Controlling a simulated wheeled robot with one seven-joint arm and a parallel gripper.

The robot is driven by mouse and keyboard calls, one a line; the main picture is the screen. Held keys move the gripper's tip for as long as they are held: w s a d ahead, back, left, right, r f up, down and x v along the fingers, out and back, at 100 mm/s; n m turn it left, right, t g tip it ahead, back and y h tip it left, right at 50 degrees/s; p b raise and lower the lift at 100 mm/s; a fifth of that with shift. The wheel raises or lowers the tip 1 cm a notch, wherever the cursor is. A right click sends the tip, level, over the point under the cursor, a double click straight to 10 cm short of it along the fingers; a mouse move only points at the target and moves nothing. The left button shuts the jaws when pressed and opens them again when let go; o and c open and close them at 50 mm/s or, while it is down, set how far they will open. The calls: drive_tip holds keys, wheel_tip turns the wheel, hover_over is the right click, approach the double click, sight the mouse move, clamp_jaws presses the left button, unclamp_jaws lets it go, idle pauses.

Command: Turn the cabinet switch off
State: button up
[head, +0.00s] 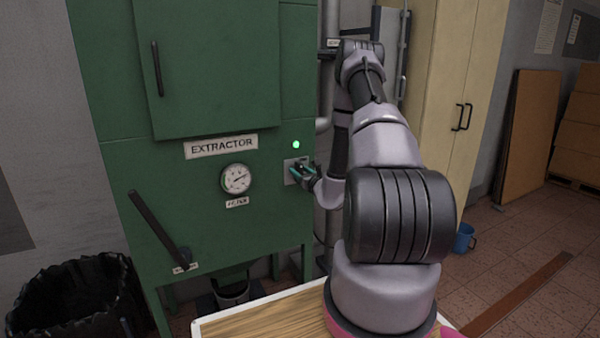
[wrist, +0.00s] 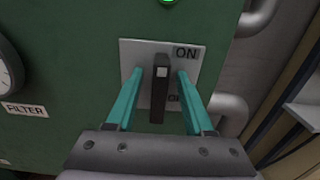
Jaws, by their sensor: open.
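The green extractor cabinet (head: 215,110) stands in front of me. Its switch (wrist: 159,88) is a dark lever on a light plate (wrist: 135,55) in the wrist view. "ON" shows at the plate's upper right; a lower label is partly hidden by a finger. A green lamp (head: 296,144) glows above the switch plate (head: 290,172). My gripper (wrist: 160,78) is open, with one teal finger on each side of the lever and small gaps visible. In the head view my gripper (head: 304,171) is at the plate and hides most of the lever.
A round gauge (head: 236,179) sits left of the switch, and a long dark handle (head: 158,230) is lower left. Grey pipes (wrist: 232,108) run just right of the cabinet. A black bin (head: 75,300) stands at lower left, and a beige cupboard (head: 450,80) at right.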

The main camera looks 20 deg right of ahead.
drive_tip(key=shift+c, duration=0.3)
clamp_jaws()
drive_tip(key=shift+m, duration=0.3)
drive_tip(key=m, duration=0.4)
drive_tip(key=shift+d+m, duration=0.3)
drive_tip(key=shift+d+f+m, duration=0.1)
drive_tip(key=shift+f+m, duration=0.1)
drive_tip(key=shift+m, duration=1.95)
drive_tip(key=shift+d+f+m, duration=0.15)
drive_tip(key=shift+f+m, duration=0.1)
drive_tip(key=shift+m, duration=1.85)
drive_tip(key=shift+d+f+m, duration=0.1)
drive_tip(key=shift+f+m, duration=0.1)
drive_tip(key=shift+m, duration=1.95)
